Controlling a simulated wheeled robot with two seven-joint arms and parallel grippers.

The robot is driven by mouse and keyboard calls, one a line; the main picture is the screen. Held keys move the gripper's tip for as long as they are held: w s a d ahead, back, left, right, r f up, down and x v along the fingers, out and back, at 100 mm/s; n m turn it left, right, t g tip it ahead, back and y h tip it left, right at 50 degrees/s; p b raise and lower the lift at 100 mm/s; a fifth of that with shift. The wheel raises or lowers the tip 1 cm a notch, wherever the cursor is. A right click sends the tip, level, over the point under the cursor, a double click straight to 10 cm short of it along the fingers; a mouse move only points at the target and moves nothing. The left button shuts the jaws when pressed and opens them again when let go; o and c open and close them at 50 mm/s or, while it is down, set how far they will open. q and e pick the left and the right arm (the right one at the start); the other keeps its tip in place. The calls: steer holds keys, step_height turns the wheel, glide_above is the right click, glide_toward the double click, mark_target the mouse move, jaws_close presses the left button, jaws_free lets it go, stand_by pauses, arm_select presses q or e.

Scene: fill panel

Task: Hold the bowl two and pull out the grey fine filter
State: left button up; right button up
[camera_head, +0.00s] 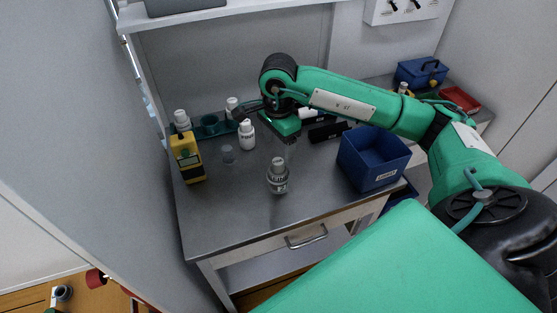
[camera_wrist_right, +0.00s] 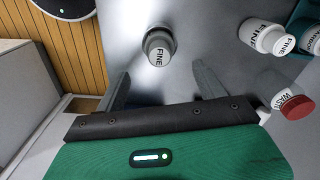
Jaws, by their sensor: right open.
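A small grey jar-like piece with a pale cap, labelled FINE in the wrist view, stands upright on the steel table (camera_head: 225,215); this grey fine filter (camera_head: 278,178) also shows in the wrist view (camera_wrist_right: 158,50). I cannot tell whether a clear bowl surrounds its base. My right gripper (camera_head: 290,150) is open and empty, just behind and above the grey filter. In the wrist view its fingers (camera_wrist_right: 163,88) are spread, with the filter beyond their tips. My left gripper is out of view.
White bottles (camera_head: 247,135) and a green rack (camera_head: 210,126) stand at the back, with a yellow meter (camera_head: 187,158) at the left. A blue bin (camera_head: 372,160) stands at the right. A red-capped bottle (camera_wrist_right: 292,106) shows in the wrist view. The front of the table is clear.

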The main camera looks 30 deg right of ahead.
step_height(320, 180, up, 6)
steer(key=shift+f+b, duration=0.1)
steer(key=shift+b, duration=0.35)
stand_by(0.3)
